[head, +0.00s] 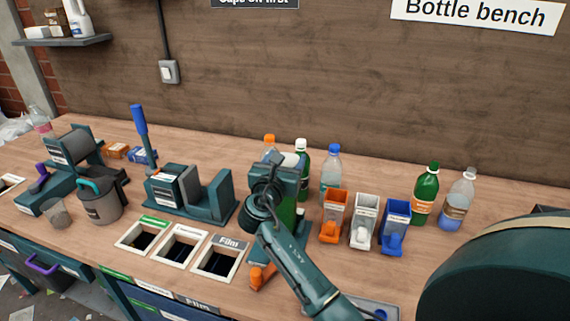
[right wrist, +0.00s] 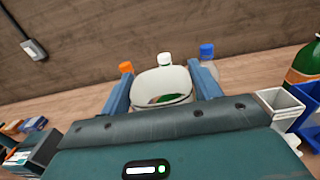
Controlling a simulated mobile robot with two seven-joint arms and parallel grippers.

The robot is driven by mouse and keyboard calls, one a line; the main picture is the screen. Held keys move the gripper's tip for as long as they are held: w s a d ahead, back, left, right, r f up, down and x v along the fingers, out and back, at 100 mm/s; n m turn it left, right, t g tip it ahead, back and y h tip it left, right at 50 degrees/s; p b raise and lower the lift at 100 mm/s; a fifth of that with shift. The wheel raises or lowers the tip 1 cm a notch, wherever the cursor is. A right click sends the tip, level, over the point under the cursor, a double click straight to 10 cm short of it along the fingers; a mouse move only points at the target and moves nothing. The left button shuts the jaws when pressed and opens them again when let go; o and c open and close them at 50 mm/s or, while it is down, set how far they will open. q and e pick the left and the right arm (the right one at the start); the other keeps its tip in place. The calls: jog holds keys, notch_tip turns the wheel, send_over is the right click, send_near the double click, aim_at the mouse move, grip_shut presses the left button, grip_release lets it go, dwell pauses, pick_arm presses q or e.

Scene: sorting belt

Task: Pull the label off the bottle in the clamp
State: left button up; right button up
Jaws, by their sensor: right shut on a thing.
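My right gripper (head: 280,165) is above the teal clamp (head: 262,252) in the head view, and my forearm covers much of the clamp. A green bottle (head: 287,214) shows in part in the clamp, behind my arm. In the right wrist view my right gripper (right wrist: 163,88) has its two blue-grey fingers on either side of a curved white piece (right wrist: 165,80) with a green patch, which looks like the label. The gripper is shut on it. Whether the piece still touches the bottle is hidden. My left gripper is not in view.
Bottles with orange, white and blue caps (head: 333,170) stand behind the clamp. Orange, white and blue bins (head: 396,222) are to its right, with a green bottle (head: 426,195) and a clear bottle (head: 459,200) beyond. Framed openings, one marked Film (head: 222,252), lie to the left.

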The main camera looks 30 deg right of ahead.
jog(key=shift+r, duration=1.9)
jog(key=shift+r, duration=1)
